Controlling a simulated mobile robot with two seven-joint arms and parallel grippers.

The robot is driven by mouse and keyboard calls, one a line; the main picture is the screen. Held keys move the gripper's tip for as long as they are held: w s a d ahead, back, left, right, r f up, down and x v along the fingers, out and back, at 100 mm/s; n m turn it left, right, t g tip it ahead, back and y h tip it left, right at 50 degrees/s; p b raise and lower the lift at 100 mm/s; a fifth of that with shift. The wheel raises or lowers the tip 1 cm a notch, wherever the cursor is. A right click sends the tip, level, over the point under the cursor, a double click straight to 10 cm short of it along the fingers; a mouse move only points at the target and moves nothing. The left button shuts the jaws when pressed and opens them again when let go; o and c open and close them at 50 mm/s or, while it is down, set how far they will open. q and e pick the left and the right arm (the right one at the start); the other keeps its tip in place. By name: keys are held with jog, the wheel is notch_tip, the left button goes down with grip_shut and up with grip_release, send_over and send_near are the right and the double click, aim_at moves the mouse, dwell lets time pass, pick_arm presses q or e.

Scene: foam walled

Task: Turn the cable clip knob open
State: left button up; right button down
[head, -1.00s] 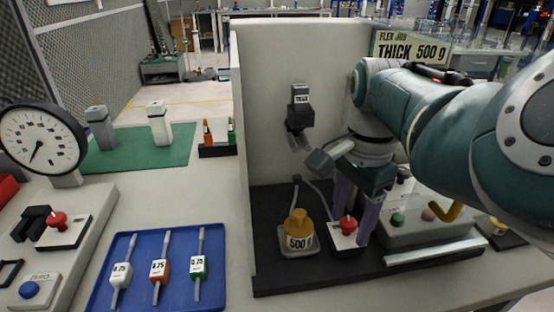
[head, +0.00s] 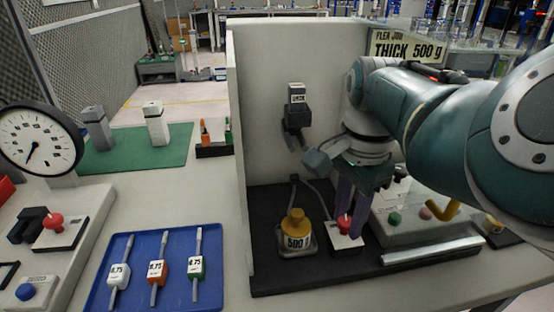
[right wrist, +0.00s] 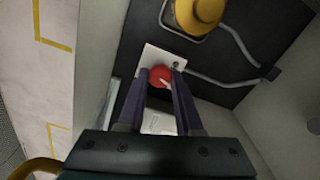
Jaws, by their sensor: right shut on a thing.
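The cable clip's red knob (head: 344,225) stands on a small white plate (head: 347,241) on the black floor of the walled bay. My right gripper (head: 347,222) points down over it, with its purple fingers on either side of the knob. In the right wrist view the red knob (right wrist: 160,75) sits between the fingertips of my right gripper (right wrist: 160,77), which is shut on it. A pale pointer mark shows on the knob. A grey cable runs away from beside the plate. The fingers hide part of the knob's sides. My left gripper is not in view.
A yellow 500 g weight (head: 295,232) stands just left of the knob. A grey box with coloured buttons (head: 410,225) and a metal bar (head: 432,250) are to the right. The bay's pale walls (head: 270,110) enclose the left and back. A blue tray (head: 135,300) lies outside.

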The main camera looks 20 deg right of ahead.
jog(key=n+p, duration=0.1)
jog(key=n, duration=0.1)
jog(key=shift+r+n+p, duration=0.15)
jog(key=shift+n+p, duration=0.15)
jog(key=shift+n, duration=0.1)
jog(key=n+p, duration=0.1)
jog(key=n, duration=0.1)
jog(key=shift+n, duration=0.3)
jog(key=n, duration=0.3)
jog(key=shift+w+p, duration=0.1)
jog(key=shift+p, duration=0.25)
jog(key=shift+a+n, duration=0.1)
jog(key=shift+n, duration=1.6)
jog(key=c, duration=0.6)
grip_release()
